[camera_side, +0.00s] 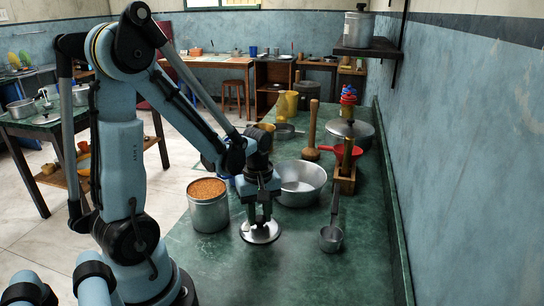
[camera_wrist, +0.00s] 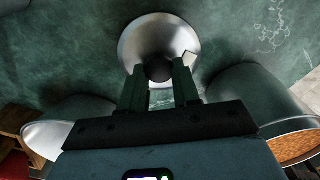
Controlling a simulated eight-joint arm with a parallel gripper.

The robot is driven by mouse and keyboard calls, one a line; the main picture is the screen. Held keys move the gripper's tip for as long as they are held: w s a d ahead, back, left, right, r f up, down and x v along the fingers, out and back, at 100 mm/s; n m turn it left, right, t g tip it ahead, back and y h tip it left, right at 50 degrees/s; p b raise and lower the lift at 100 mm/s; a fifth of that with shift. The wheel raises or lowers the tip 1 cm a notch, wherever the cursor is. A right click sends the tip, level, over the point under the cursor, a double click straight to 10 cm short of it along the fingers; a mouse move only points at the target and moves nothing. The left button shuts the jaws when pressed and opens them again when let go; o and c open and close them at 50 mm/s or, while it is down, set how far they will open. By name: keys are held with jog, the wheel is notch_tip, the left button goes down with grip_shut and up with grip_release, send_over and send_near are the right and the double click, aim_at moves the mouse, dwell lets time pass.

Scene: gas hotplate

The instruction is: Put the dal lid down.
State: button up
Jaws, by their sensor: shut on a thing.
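The dal lid (camera_side: 260,233) is a round shiny metal disc with a dark knob (camera_wrist: 159,70). My gripper (camera_side: 261,215) points down and is shut on the knob, with one finger on each side in the wrist view (camera_wrist: 159,82). The lid is level, at or just above the green counter (camera_side: 215,265); I cannot tell whether it touches. The dal tin (camera_side: 210,216) stands uncovered just left of the lid, full of orange-brown dal. It also shows at the right of the wrist view (camera_wrist: 250,105).
A wide metal pot (camera_side: 300,190) stands behind and right of the lid. The counter's near part is clear.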

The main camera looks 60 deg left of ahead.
aim_at(259, 217)
jog(key=shift+f, duration=0.1)
jog(key=o, duration=1)
jog(key=shift+o, duration=0.2)
notch_tip(259, 217, up, 12)
jog(key=w+d+m+t, duration=0.1)
jog(key=d+m+t, duration=0.6)
jog(key=d+m, duration=0.4)
jog(key=m, duration=0.5)
jog(key=shift+w, duration=0.2)
